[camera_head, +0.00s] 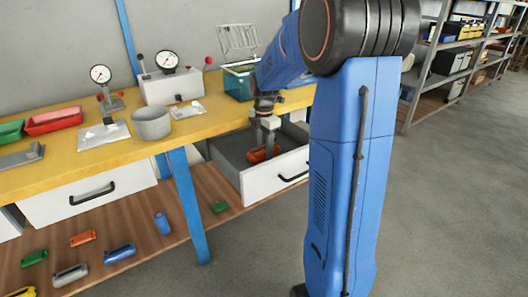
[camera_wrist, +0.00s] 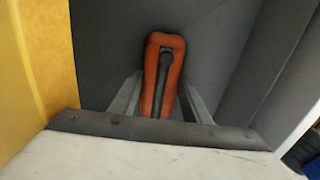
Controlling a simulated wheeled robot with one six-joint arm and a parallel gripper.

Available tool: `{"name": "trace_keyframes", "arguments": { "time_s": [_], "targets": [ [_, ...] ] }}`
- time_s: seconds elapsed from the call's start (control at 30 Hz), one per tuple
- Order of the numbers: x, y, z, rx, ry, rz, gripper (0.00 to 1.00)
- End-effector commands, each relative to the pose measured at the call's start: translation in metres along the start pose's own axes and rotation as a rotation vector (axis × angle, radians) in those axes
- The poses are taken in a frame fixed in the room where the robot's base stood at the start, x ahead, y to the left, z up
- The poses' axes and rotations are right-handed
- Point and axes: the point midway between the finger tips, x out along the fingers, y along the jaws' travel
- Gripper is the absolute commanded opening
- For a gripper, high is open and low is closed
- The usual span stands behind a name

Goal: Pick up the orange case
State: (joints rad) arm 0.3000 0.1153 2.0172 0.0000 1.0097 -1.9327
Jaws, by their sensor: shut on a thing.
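The orange case (camera_head: 257,155) is inside an open drawer (camera_head: 272,183) under the yellow workbench. In the wrist view the orange case (camera_wrist: 174,78) has a dark grey strip along its middle and lies between the two fingers. My gripper (camera_wrist: 160,104) is shut on it, one finger on each side. In the head view my gripper (camera_head: 264,143) reaches down into the drawer, and the fingertips are hard to make out. Whether the case touches the drawer floor cannot be told.
The yellow bench top (camera_head: 80,155) lies close beside the drawer. A grey bowl (camera_head: 151,124), red bin (camera_head: 53,121) and gauges stand on it. A lower wooden shelf (camera_head: 140,216) holds several coloured cases, including another orange one (camera_head: 82,238). The floor at right is clear.

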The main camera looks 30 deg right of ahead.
Motion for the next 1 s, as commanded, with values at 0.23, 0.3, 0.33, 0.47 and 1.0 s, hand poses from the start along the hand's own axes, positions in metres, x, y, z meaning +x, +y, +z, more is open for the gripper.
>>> {"name": "trace_keyframes", "arguments": {
  "time_s": [0.23,0.3,0.33,0.47,1.0],
  "targets": [
    [-0.036,0.001,0.0,0.0,-0.001,0.004,0.2],
    [-0.05,0.001,0.0,0.0,-0.002,0.005,0.2],
    [-0.056,0.001,0.0,0.0,-0.002,0.004,0.2],
    [-0.076,0.001,0.0,0.0,-0.001,0.004,0.2],
    [-0.098,0.0,0.0,0.0,0.0,0.001,0.2]
  ]
}}
